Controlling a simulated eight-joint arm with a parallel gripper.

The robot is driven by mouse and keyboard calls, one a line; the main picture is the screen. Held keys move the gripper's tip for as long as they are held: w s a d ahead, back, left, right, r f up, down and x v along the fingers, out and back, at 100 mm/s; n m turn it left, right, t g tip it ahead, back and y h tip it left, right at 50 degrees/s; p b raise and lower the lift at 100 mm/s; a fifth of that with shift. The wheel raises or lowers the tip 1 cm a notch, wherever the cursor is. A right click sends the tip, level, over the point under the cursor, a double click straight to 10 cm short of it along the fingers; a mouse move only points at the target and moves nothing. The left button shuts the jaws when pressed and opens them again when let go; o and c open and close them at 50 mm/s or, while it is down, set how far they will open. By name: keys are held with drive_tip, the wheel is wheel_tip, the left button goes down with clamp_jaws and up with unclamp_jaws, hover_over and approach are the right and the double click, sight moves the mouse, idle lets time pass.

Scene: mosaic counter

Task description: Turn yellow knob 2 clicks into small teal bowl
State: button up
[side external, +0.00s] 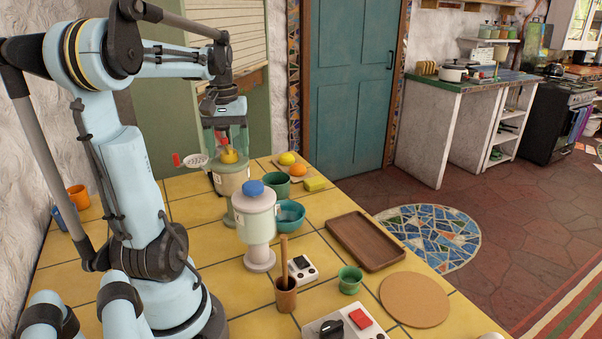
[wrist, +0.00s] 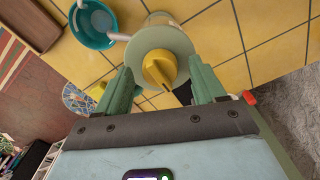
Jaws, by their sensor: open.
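The yellow knob (wrist: 160,69) sits on the pale green lid of a dispenser (side external: 231,180); it also shows in the side view (side external: 228,155). My gripper (side external: 227,146) points down over this dispenser. In the wrist view its two green fingers (wrist: 160,76) are spread on either side of the knob, with gaps visible; contact is not apparent. The teal bowl (side external: 294,222) stands right of the dispensers, partly hidden behind the blue-knobbed one. It also shows at the top left of the wrist view (wrist: 79,32), with a whitish spout-like part reaching to its rim.
A blue-knobbed dispenser (side external: 255,215) stands close in front. A green bowl (side external: 277,185), lemon (side external: 287,158), orange (side external: 298,170) and yellow block (side external: 315,184) are behind and right. A wooden tray (side external: 365,241), green cup (side external: 350,280) and cork mat (side external: 414,300) lie further right.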

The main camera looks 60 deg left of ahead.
drive_tip(key=shift+f, duration=0.2)
drive_tip(key=c, duration=1.1)
drive_tip(key=shift+o, duration=0.2)
drive_tip(key=shift+m, duration=0.4)
drive_tip(key=m, duration=0.3)
drive_tip(key=shift+m, duration=0.4)
drive_tip(key=m, duration=1.3)
